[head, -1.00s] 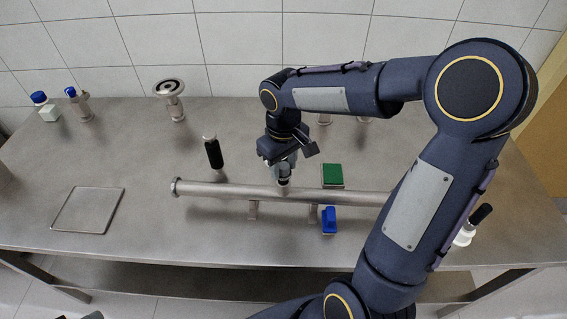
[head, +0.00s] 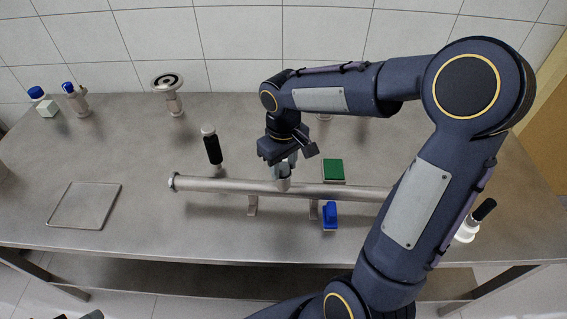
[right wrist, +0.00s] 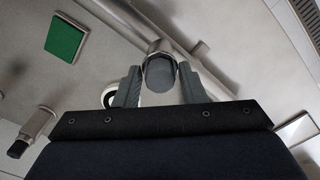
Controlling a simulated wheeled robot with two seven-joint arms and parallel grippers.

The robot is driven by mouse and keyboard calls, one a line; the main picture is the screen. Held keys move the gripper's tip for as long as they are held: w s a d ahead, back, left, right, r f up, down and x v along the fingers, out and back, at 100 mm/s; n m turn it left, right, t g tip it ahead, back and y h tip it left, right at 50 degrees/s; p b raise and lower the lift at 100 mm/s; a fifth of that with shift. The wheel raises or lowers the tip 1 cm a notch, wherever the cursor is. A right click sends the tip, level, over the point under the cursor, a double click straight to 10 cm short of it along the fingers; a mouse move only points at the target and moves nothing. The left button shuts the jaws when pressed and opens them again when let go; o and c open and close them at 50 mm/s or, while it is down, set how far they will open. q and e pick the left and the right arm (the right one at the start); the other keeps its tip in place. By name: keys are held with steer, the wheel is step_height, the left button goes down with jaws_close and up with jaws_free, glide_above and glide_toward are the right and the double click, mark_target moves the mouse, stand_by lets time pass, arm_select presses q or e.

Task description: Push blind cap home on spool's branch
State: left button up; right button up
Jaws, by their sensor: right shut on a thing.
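The spool (head: 225,185) is a long steel tube lying left to right on low supports on the bench. Its short branch (head: 283,184) points up near the middle. My right gripper (head: 283,163) is directly above the branch, pointing down. In the right wrist view its two fingers close on the sides of the grey round blind cap (right wrist: 160,73), with the spool (right wrist: 195,62) running diagonally behind. The cap is at the branch mouth, but the fingers mostly hide it in the head view. I cannot tell whether it is fully seated. My left gripper is not in view.
A green pad (head: 333,169) and a blue block (head: 330,215) lie close to the spool's right half. A black-handled tool (head: 212,149) stands behind its left half. A flat tray (head: 85,205) lies at left; the bench between is clear.

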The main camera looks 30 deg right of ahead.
steer(key=shift+f, duration=0.25)
steer(key=o, duration=1.3)
steer(key=shift+r, duration=0.1)
step_height(320, 180, up, 8)
steer(key=shift+f, duration=0.25)
step_height(320, 180, up, 4)
steer(key=p, duration=0.3)
steer(key=shift+r, duration=0.1)
